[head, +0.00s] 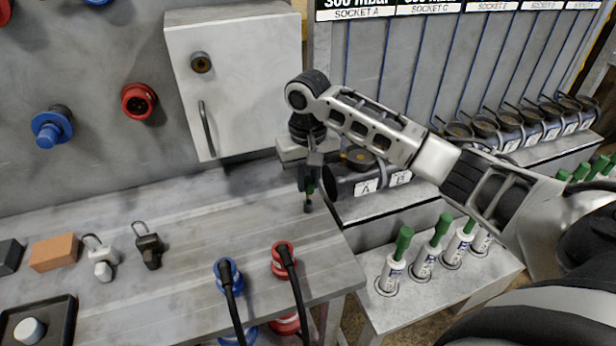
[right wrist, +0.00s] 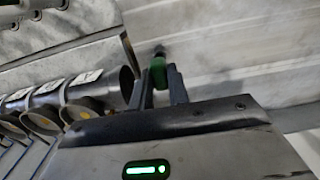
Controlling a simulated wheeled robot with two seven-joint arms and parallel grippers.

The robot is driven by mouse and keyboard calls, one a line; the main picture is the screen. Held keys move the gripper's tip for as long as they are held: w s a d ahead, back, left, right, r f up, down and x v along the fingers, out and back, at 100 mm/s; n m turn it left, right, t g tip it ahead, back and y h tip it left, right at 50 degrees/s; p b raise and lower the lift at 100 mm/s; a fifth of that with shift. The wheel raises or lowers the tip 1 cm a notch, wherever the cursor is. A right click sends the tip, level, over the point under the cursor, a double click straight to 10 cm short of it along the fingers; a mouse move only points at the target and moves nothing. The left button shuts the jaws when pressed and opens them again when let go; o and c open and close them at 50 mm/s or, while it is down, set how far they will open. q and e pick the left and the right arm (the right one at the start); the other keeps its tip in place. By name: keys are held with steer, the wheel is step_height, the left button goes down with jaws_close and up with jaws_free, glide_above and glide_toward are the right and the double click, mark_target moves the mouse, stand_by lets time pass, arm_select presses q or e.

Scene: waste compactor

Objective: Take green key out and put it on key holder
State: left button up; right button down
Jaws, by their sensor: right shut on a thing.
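My right gripper (head: 309,183) is shut on the green key (head: 310,190) and points down over the right part of the grey bench. Little of the key shows in the head view because the fingers cover much of it. In the right wrist view, the green body of the key (right wrist: 158,72) sits between the two dark fingertips (right wrist: 162,82), with a dark end sticking out past them. The grey bench surface lies behind it. I cannot pick out the key holder for sure. My left gripper is not in view.
A light grey cabinet (head: 235,85) with a handle stands behind the bench. Padlocks (head: 148,245), an orange block (head: 54,252) and a black tray (head: 62,318) lie at left. Blue (head: 228,272) and red plugs (head: 284,258) are in front. Green-topped white tubes (head: 392,270) stand at right.

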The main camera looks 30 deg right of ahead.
steer(key=shift+f, duration=1.7)
stand_by(1.2)
steer(key=c, duration=1.3)
jaws_free()
steer(key=shift+o, duration=0.2)
steer(key=shift+c, duration=0.4)
steer(key=shift+r, duration=3.5)
